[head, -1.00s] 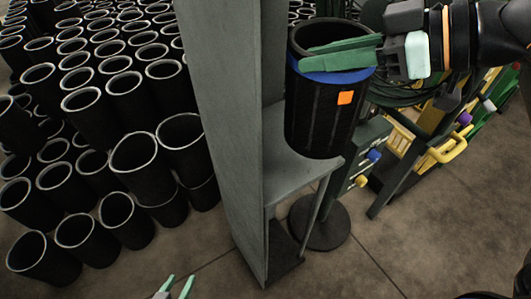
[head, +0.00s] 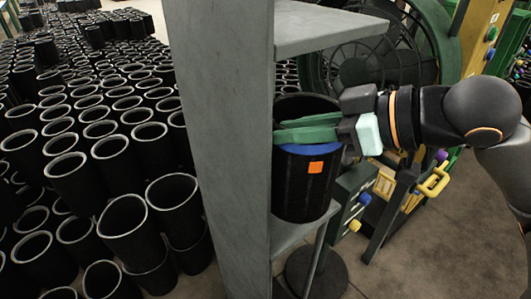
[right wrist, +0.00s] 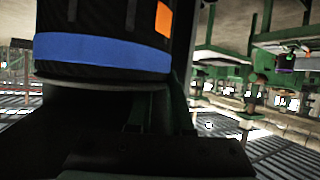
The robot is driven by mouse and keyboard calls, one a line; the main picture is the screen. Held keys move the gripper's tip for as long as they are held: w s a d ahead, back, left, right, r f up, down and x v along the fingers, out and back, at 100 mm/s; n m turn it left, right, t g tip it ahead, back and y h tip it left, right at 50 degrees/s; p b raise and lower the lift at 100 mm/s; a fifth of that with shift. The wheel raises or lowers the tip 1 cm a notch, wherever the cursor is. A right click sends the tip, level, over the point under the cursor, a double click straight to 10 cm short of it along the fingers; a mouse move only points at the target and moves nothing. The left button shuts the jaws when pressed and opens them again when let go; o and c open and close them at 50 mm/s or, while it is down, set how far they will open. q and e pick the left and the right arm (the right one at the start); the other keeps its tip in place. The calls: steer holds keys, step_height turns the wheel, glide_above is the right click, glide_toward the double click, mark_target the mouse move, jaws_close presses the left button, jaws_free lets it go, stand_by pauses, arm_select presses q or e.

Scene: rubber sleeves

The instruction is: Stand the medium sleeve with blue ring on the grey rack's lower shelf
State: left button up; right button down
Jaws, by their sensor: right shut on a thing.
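The black sleeve with a blue ring (head: 308,190) and a small orange patch is upright in the head view. My right gripper (head: 310,130) is shut on it near its top, just above the blue ring, with the arm coming in from the right. The grey rack (head: 220,150) has its lower shelf (head: 290,237) directly under the sleeve; I cannot tell whether the sleeve's base touches it. The right wrist view shows the blue ring (right wrist: 100,53) close up. My left gripper is out of view.
The rack's upper shelf (head: 325,30) overhangs above the sleeve and gripper. Many black sleeves with pale rims (head: 125,215) crowd the floor on the left. Behind stand a large green-framed fan (head: 375,65) and, to the right, yellow-handled equipment (head: 433,182). Floor shows at lower right.

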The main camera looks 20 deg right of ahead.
arm_select(q)
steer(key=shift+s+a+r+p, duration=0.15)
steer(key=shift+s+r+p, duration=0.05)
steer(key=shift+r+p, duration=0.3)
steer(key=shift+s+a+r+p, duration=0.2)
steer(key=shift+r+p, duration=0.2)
steer(key=shift+p, duration=0.15)
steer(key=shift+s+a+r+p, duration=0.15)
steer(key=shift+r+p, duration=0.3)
steer(key=shift+p, duration=0.05)
arm_select(e)
steer(key=w+f, duration=1.1)
steer(key=shift+w+a+f, duration=0.25)
steer(key=shift+w, duration=0.05)
steer(key=shift+f, duration=0.1)
steer(key=shift+f, duration=0.1)
steer(key=c, duration=0.8)
jaws_free()
steer(key=shift+f, duration=0.15)
